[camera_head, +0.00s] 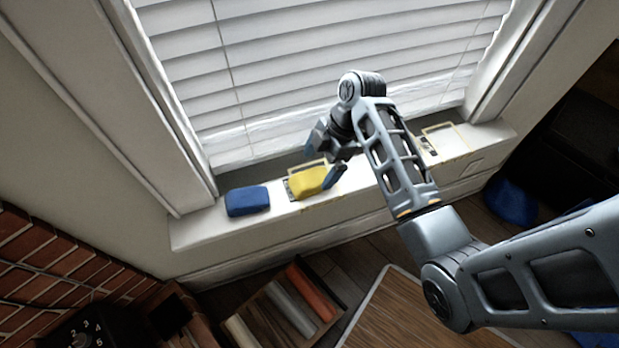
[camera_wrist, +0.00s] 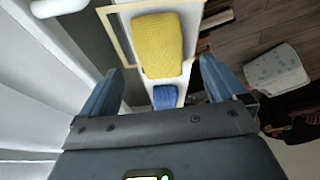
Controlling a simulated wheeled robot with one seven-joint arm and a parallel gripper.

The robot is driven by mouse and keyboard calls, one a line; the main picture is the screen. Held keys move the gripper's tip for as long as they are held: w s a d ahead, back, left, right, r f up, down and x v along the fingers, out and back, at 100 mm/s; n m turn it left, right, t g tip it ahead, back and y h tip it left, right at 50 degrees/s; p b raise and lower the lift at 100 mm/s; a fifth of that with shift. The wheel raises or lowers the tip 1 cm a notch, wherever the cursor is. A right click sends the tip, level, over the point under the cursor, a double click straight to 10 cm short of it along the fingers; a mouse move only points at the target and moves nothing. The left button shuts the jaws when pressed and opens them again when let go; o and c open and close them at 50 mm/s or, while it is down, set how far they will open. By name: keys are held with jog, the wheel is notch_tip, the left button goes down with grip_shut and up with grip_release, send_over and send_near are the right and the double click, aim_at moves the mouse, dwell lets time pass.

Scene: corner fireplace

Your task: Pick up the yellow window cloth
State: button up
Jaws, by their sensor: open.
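The yellow window cloth (camera_head: 308,182) lies on the white window sill, partly behind my gripper's finger in the head view. In the wrist view the yellow cloth (camera_wrist: 158,45) is a textured block shape ahead of the fingers and roughly centred between them. My gripper (camera_head: 330,163) is open and empty at the sill, close beside the cloth. In the wrist view the two blue fingertips of my gripper (camera_wrist: 160,82) stand wide apart. I cannot tell the exact height of the fingers above the cloth.
A blue cloth or sponge (camera_head: 248,201) lies on the sill left of the yellow one. The white sill (camera_head: 200,230) is narrow, with window blinds (camera_head: 330,50) behind it. A yellow-outlined frame (camera_head: 447,141) marks the sill at right. A crate of rolled items (camera_head: 285,305) stands below.

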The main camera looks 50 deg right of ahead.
aim_at(313, 177)
jog(key=x, duration=0.3)
jog(key=shift+a+f, duration=0.2)
jog(key=shift+a, duration=0.1)
jog(key=shift+a+f, duration=0.1)
jog(key=shift+f, duration=0.15)
jog(key=shift+f, duration=0.25)
jog(key=shift+c, duration=0.4)
jog(key=c, duration=1)
jog(key=shift+r, duration=0.1)
